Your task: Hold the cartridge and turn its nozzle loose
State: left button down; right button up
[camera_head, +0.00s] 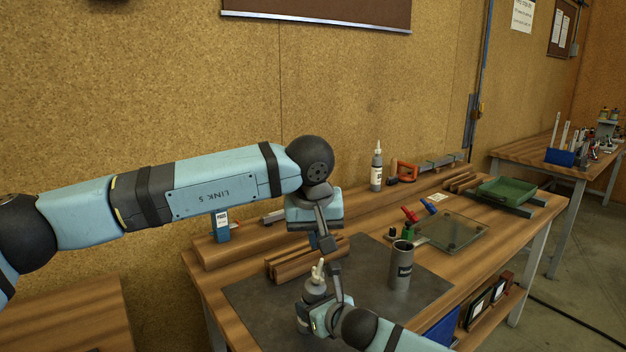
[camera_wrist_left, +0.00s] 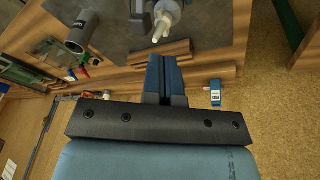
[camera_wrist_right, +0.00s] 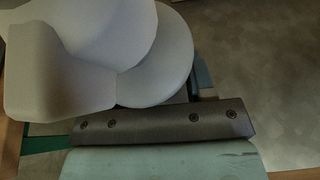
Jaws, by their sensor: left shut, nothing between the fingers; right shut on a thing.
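The cartridge (camera_head: 313,294), a grey-white body with a white nozzle (camera_head: 318,271) on top, stands roughly upright at the front of the bench. My right gripper (camera_head: 318,312) is shut on its body from the right. In the right wrist view the pale cartridge (camera_wrist_right: 150,55) fills the upper left and hides most of the fingers. My left gripper (camera_head: 327,243) points down above and behind the nozzle, shut and empty. In the left wrist view its closed fingers (camera_wrist_left: 160,80) are apart from the nozzle (camera_wrist_left: 160,28), which lies beyond their tips.
A dark mat (camera_head: 260,300) covers the front bench. A grey cup (camera_head: 401,266) stands right of the cartridge. Wooden strips (camera_head: 290,262) lie behind it. Farther back are a glass pane (camera_head: 452,232), a green tray (camera_head: 506,190) and another nozzled bottle (camera_head: 376,172).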

aim_at(319, 270)
pick_arm(q)
notch_tip(319, 270, down, 6)
jog(key=m+t+y, duration=0.1)
jog(key=m+t, duration=0.1)
jog(key=m, duration=0.3)
jog(key=shift+w+f, duration=0.2)
